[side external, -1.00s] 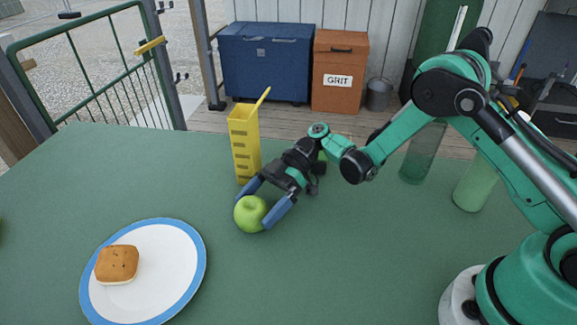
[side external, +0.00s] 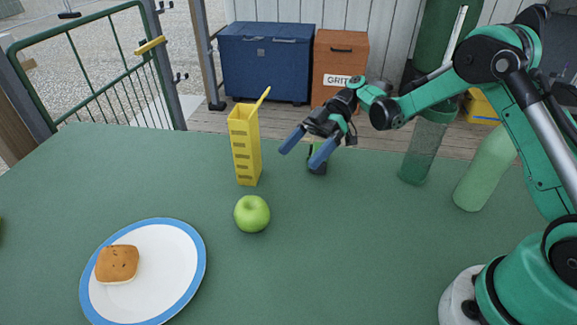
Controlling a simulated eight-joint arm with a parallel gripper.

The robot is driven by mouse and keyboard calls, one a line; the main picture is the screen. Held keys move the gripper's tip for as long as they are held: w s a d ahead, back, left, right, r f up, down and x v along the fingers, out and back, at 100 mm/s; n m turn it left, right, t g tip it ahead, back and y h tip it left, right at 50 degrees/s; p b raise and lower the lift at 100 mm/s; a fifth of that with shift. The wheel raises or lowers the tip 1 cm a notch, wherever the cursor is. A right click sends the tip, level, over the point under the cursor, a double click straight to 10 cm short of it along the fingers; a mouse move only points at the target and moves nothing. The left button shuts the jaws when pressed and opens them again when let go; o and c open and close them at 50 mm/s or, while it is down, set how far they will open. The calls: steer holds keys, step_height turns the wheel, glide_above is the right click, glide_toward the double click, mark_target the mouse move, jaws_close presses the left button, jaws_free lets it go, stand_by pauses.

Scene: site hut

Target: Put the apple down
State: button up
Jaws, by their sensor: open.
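The green apple (side external: 252,214) rests on the green table, in front of the yellow holder and right of the plate. My gripper (side external: 303,150) is open and empty. It is up and to the right of the apple in the picture, clear of it, with its two blue fingers apart and pointing down to the left.
A tall yellow holder (side external: 245,150) stands behind the apple. A blue-rimmed plate (side external: 190,262) with a bun (side external: 117,264) lies at the left. A small dark object (side external: 317,158) is partly hidden behind my gripper. A green tumbler (side external: 425,150) and a pale green bottle (side external: 484,172) stand at the right.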

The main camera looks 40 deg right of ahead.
steer(key=s+r+m+t+h, duration=0.35)
steer(key=r+m+h, duration=0.25)
steer(key=m, duration=0.3)
steer(key=s+d+m+t+h, duration=0.4)
steer(key=s+m+t+h, duration=0.1)
steer(key=s+m+h, duration=0.2)
steer(key=shift+s+d+r+t, duration=0.35)
steer(key=shift+r, duration=0.1)
